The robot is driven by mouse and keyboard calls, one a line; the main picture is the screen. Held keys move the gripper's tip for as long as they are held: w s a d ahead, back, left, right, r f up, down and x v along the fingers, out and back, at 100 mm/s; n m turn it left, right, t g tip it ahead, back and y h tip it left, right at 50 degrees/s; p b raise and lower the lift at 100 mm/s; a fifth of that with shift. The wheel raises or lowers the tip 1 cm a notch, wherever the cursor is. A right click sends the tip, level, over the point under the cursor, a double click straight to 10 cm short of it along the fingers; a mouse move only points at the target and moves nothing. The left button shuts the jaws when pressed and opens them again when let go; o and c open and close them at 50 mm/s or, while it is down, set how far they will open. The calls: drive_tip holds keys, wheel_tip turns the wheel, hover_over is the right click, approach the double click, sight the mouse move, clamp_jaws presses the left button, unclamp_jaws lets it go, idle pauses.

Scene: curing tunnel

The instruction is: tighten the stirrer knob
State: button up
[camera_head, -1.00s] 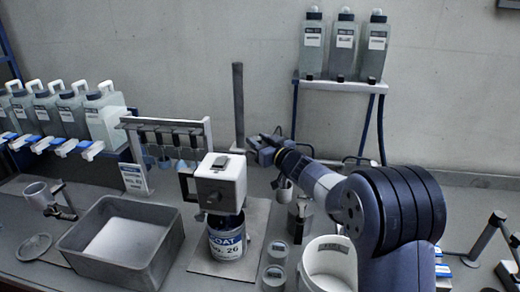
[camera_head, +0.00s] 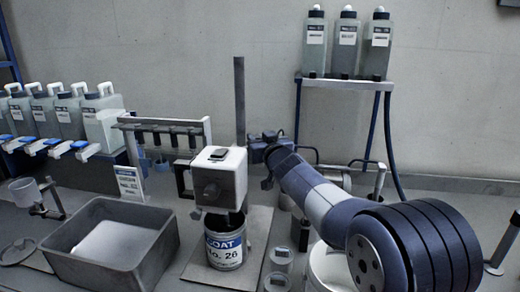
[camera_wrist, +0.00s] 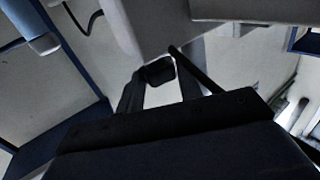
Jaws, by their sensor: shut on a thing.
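The stirrer is a white box-shaped head (camera_head: 219,172) beside a dark upright post (camera_head: 239,100), with a grey round part on its front face. A can labelled COAT No. 26 (camera_head: 226,250) stands below the head. My gripper (camera_head: 254,147) is just right of the post, behind the stirrer head. In the wrist view my gripper's two dark fingers (camera_wrist: 158,88) close around a small dark knob (camera_wrist: 158,71), under the pale stirrer housing. The knob is hidden in the head view.
A grey open tray (camera_head: 80,258) lies left of the can. A rack (camera_head: 160,124) with hanging cups stands behind. Clear cups (camera_head: 281,258) and a white bucket (camera_head: 328,268) stand under my arm. A shelf with bottles (camera_head: 345,82) stands against the wall.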

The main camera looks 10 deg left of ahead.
drive_tip(key=shift+w+f+m+t+h+b, duration=0.2)
drive_tip(key=shift+f+m+t+h+b, duration=0.4)
drive_tip(key=shift+b, duration=2.8)
drive_tip(key=h+b, duration=0.1)
drive_tip(key=b, duration=0.5)
drive_tip(key=shift+s+a+r+m, duration=0.1)
drive_tip(key=shift+r+m, duration=0.1)
drive_tip(key=shift+m, duration=0.1)
drive_tip(key=shift+r, duration=0.1)
drive_tip(key=o, duration=0.6)
drive_tip(key=shift+c, duration=0.2)
drive_tip(key=o, duration=0.4)
drive_tip(key=shift+s+r, duration=0.15)
drive_tip(key=shift+s, duration=0.05)
drive_tip(key=shift+s, duration=0.1)
